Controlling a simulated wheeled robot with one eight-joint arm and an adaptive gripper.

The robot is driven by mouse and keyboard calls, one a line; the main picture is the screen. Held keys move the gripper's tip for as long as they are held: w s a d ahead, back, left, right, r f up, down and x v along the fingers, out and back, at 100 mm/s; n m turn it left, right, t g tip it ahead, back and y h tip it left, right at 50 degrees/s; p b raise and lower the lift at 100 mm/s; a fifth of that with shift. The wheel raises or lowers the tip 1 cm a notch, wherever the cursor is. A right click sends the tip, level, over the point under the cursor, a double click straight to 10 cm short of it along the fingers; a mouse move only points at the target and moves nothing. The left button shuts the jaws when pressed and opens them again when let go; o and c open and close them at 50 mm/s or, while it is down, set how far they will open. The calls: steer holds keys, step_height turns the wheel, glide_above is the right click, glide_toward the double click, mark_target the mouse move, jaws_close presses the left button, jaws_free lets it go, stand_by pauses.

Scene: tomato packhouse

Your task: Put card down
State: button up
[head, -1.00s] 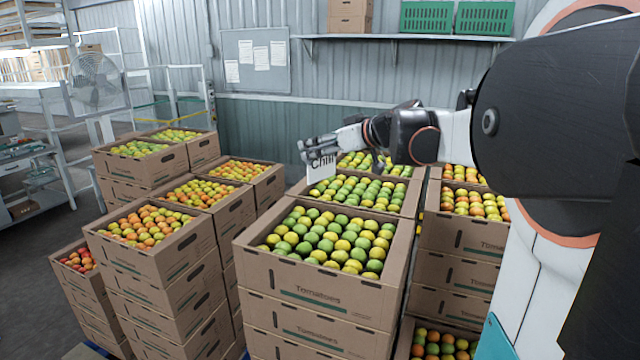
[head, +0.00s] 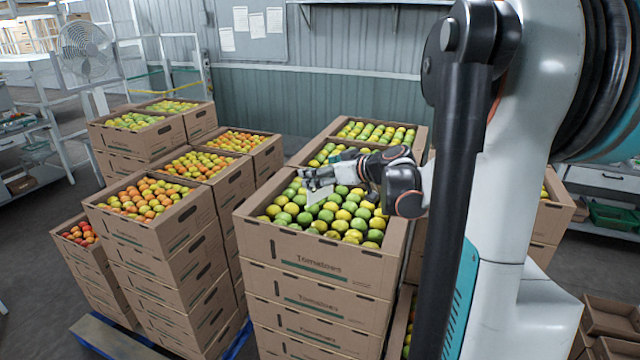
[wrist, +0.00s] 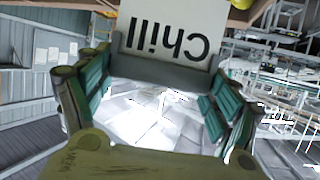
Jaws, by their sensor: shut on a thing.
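The white card (wrist: 205,25) with the word "Chill" shows upside down at the top of the wrist view, between the fingers of my gripper (wrist: 155,85). In the head view the card (head: 318,194) shows as a pale patch below my gripper (head: 312,178). My gripper is shut on the card and is over the front middle box (head: 310,247) of green and yellow tomatoes. Whether the card touches the tomatoes cannot be told.
Stacked boxes of orange and yellow tomatoes (head: 150,225) stand to the left. More boxes of green and yellow tomatoes (head: 376,131) stand behind. A fan (head: 86,52) and railings are at the back left. Dark floor shows at the left.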

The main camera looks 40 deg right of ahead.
steer(key=shift+f, duration=1.85)
steer(key=shift+s+a, duration=0.1)
steer(key=shift+f, duration=0.1)
steer(key=o, duration=0.8)
steer(key=shift+o, duration=0.2)
steer(key=shift+s+r, duration=0.1)
steer(key=shift+r, duration=0.1)
steer(key=v, duration=1.1)
steer(key=shift+s+b, duration=0.35)
